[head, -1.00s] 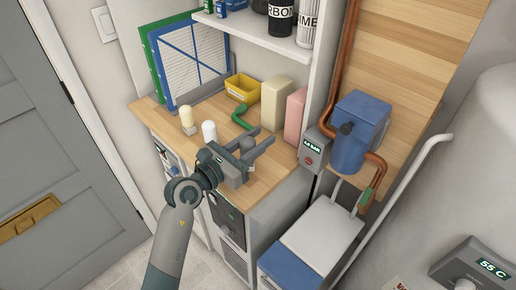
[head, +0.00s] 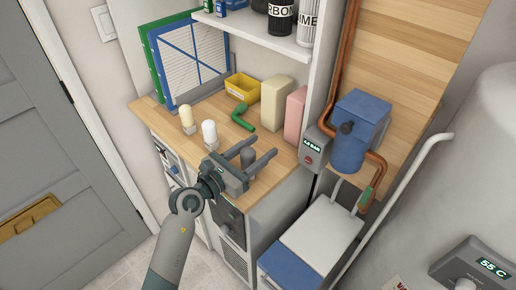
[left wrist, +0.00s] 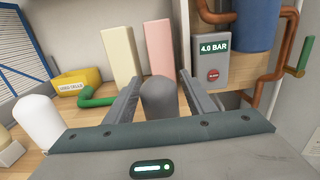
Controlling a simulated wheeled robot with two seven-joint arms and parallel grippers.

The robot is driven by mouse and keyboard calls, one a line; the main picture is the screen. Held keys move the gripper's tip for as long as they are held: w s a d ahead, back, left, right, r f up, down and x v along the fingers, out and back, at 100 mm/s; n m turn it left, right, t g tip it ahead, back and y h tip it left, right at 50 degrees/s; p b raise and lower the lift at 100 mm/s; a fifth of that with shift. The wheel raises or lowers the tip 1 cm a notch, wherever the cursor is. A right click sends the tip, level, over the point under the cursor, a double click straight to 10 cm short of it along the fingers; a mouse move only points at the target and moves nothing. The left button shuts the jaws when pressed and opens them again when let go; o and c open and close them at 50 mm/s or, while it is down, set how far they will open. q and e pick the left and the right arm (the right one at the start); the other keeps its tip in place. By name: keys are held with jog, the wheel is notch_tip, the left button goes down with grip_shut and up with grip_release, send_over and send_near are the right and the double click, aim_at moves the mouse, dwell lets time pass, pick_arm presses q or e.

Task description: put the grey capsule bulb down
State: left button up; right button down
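The grey capsule bulb (head: 247,158) is upright between the two fingers of my left gripper (head: 266,145), over the front right part of the wooden counter (head: 267,183). In the left wrist view the bulb's rounded grey top (left wrist: 159,98) shows between the fingers, close to both. The bulb has moved along with the gripper, so the fingers hold it. Its lower end is hidden by the gripper, and I cannot tell whether it touches the counter. My right gripper is not in view.
A white bulb (head: 209,132) and a cream bulb (head: 187,117) stand left of the gripper. A green elbow pipe (head: 242,118), yellow bin (head: 242,87), cream box (head: 275,103) and pink box (head: 295,115) stand behind. A grey pressure box (head: 313,149) is at the right.

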aim_at(242, 161)
pick_arm(q)
jog(key=shift+r, duration=0.15)
jog(key=b+v, duration=0.2)
jog(key=v, duration=0.8)
jog(key=shift+b+v, duration=0.3)
jog(key=shift+v, duration=0.65)
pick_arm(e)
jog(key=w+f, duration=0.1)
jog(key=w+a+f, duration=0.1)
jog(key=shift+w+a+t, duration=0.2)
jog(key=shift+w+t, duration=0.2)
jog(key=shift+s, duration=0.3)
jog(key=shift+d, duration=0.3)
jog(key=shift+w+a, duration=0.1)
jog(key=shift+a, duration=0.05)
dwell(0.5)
pick_arm(q)
jog(key=shift+r, duration=0.15)
